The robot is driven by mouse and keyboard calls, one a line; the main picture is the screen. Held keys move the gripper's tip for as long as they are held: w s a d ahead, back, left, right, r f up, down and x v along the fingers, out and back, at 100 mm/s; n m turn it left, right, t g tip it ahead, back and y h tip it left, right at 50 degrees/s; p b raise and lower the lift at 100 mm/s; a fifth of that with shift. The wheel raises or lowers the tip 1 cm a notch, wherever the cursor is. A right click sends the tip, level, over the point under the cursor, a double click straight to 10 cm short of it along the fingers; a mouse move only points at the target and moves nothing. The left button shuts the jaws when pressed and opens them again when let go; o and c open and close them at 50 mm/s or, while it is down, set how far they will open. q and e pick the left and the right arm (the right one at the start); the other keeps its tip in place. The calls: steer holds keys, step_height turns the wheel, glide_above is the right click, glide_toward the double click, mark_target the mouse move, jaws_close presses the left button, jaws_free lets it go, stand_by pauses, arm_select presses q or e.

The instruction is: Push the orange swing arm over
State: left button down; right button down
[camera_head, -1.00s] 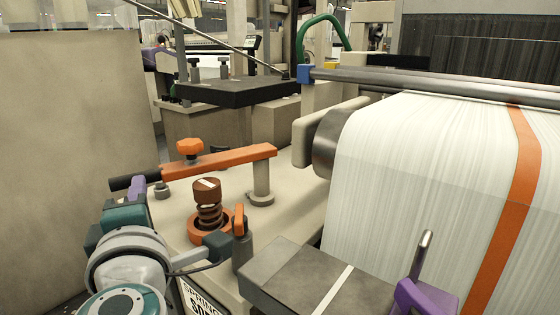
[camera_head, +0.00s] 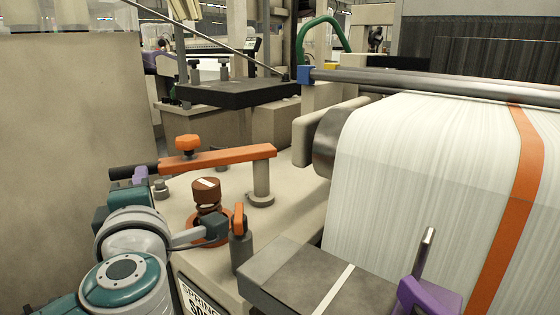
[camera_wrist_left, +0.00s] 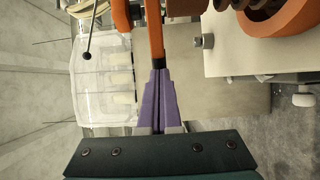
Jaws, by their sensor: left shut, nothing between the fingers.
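The orange swing arm (camera_head: 230,156) lies across the loom's beige side plate on a grey post at its right end. It has an orange knob on top and a black handle (camera_head: 122,172) at its left end. My left gripper (camera_head: 141,173) is shut with purple fingers at the near side of the black handle, seemingly touching it; the exact contact is hidden. In the left wrist view the shut fingertips (camera_wrist_left: 159,70) meet the dark handle end (camera_wrist_left: 157,62) in the picture, with the orange bar (camera_wrist_left: 154,30) beyond.
A brown spring post (camera_head: 207,193) and a small orange lever (camera_head: 239,218) stand close to my left forearm. White warp sheet (camera_head: 430,190) fills the right.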

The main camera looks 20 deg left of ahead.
arm_select(q)
steer(key=shift+d+b+x, duration=0.25)
steer(key=shift+b+x, duration=0.65)
steer(key=shift+x, duration=1.45)
steer(key=shift+w+d+b+x, duration=0.15)
steer(key=shift+b+x, duration=0.5)
steer(key=shift+x, duration=0.6)
steer(key=shift+w+d+b+x, duration=0.15)
steer(key=shift+b+x, duration=0.5)
steer(key=shift+x, duration=0.65)
steer(key=shift+d, duration=0.1)
steer(key=shift+s+d+p, duration=0.25)
steer(key=shift+d+p, duration=0.05)
steer(key=shift+d, duration=0.3)
steer(key=shift+s+d+p, duration=0.25)
steer(key=shift+s+d, duration=0.05)
steer(key=shift+d, duration=0.3)
steer(key=shift+s+d+p, duration=0.25)
steer(key=shift+d+p, duration=0.05)
steer(key=shift+d, duration=0.3)
